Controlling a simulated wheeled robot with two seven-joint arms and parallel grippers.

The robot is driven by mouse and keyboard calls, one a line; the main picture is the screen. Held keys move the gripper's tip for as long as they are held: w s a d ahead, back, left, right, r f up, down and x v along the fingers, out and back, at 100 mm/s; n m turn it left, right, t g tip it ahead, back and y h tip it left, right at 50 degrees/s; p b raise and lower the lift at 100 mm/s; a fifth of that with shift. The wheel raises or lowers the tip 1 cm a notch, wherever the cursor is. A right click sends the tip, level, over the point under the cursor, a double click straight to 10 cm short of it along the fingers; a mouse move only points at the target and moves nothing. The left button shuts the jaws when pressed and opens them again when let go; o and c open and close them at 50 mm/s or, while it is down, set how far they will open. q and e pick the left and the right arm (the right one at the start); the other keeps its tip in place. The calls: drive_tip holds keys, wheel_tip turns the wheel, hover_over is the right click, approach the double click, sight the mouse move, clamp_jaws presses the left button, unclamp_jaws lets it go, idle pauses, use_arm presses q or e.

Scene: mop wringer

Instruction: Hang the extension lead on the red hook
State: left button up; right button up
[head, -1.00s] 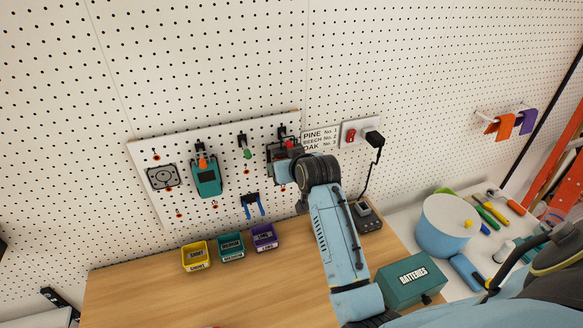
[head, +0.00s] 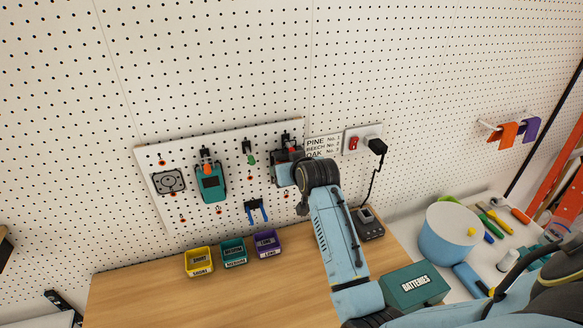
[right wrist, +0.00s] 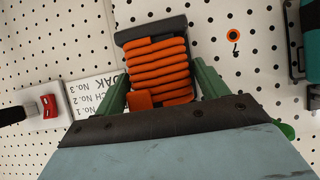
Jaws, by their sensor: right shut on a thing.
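The extension lead (right wrist: 158,72) is an orange coil on a dark frame. In the right wrist view it sits between the green fingers of my right gripper (right wrist: 161,75), which is shut on it. In the head view my right gripper (head: 284,170) is at the upper right of the white tool board (head: 225,150), close to a black hook (head: 286,139). The lead is mostly hidden there behind my gripper and wrist. I cannot make out a red hook for certain, nor whether the lead touches any hook. My left gripper is out of view.
A teal tool (head: 211,184) and a square grey piece (head: 168,182) hang left on the board. A wood-name sign (head: 323,146) and a socket plate (head: 362,139) are close to the right. Below are small bins (head: 233,253) and a batteries box (head: 414,288).

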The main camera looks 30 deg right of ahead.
drive_tip(key=shift+f, duration=0.25)
drive_tip(key=o, duration=1.1)
drive_tip(key=shift+s+f, duration=0.1)
drive_tip(key=shift+f, duration=0.05)
drive_tip(key=shift+a, duration=0.1)
drive_tip(key=v, duration=1.3)
drive_tip(key=shift+r+b, duration=0.4)
drive_tip(key=shift+b, duration=0.05)
drive_tip(key=shift+s, duration=0.1)
